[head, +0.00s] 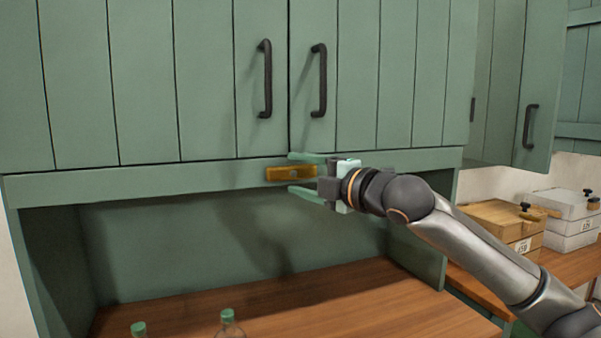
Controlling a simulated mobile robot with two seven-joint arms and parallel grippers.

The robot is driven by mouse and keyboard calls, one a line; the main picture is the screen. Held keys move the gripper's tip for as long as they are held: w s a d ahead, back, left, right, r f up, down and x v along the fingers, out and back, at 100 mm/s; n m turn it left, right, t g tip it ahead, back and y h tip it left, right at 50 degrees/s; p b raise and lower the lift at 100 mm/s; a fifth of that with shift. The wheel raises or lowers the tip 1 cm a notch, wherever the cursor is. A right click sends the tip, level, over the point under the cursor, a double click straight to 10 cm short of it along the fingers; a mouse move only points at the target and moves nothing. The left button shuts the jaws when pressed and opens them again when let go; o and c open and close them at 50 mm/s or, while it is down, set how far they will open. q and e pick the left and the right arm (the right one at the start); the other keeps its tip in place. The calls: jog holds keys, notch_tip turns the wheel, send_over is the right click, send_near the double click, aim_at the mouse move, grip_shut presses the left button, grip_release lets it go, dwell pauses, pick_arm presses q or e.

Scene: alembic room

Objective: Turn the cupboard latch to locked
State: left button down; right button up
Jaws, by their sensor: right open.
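The cupboard latch (283,174) is a small brass-coloured bar lying horizontally on the green rail below the doors, near the seam between them. The green cupboard doors (205,85) are closed, each with a dark vertical handle. My right gripper (291,173) comes in from the right with its green fingers open, one above and one below the right part of the latch. I cannot tell whether the fingers touch it. My left gripper is not in view.
Below is an open niche with a wooden counter (330,305). Two bottles with green caps (228,316) stand at the bottom edge. Wooden and white boxes (507,223) sit on the right counter. Another cupboard door (520,80) is at the right.

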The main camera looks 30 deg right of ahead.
jog(key=shift+c, duration=0.2)
grip_shut()
dwell(0.4)
